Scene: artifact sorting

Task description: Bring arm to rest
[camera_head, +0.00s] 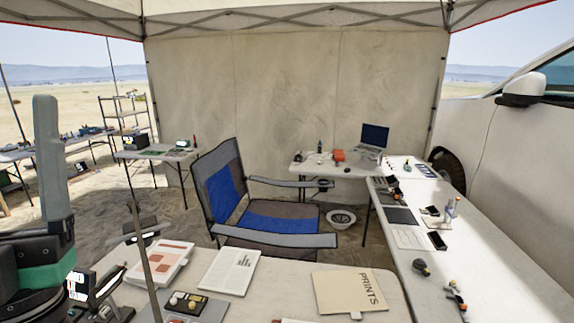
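A tall grey upright part with a rounded top stands close to the camera at the far left. Below it is a dark rounded body with a green band. They look like part of my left arm, but I cannot make out gripper fingers there or tell whether they are open. My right arm and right gripper do not show in this view.
A front table (258,307) holds a "PRINTS" folder (338,292), a printed sheet (229,270), a red-and-white booklet (160,263) and a dark tray (186,302). A blue folding chair (222,190) stands behind it. A long table (480,283) at right holds small items.

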